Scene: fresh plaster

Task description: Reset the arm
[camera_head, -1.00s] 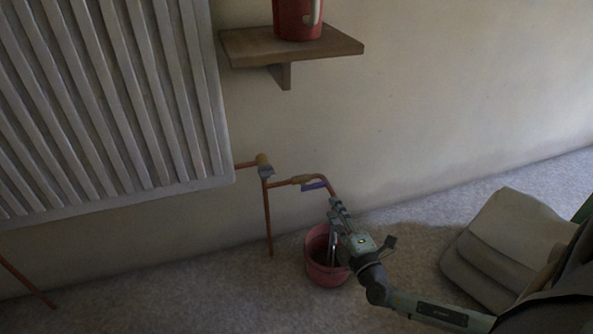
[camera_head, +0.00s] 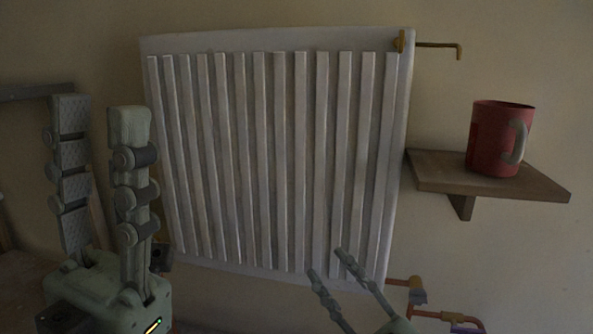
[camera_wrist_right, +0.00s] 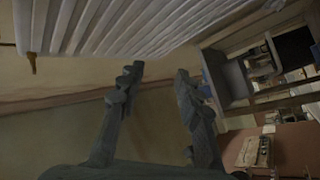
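My left gripper (camera_head: 100,108) stands upright at the left of the head view, close to the camera. Its two thick segmented fingers are apart with nothing between them. My right gripper (camera_head: 327,262) shows at the bottom of the head view, in front of the radiator's lower right part. Its fingers are apart and empty. In the right wrist view the same gripper (camera_wrist_right: 158,70) shows its two fingers spread, with only wall behind the gap. The rest of the right arm is below the head view's edge.
A white ribbed radiator (camera_head: 270,150) hangs on the wall. A wooden shelf (camera_head: 440,176) with a red mug (camera_head: 487,140) is to its right. Copper pipes (camera_head: 452,316) run below the shelf. The wall between shelf and pipes is clear.

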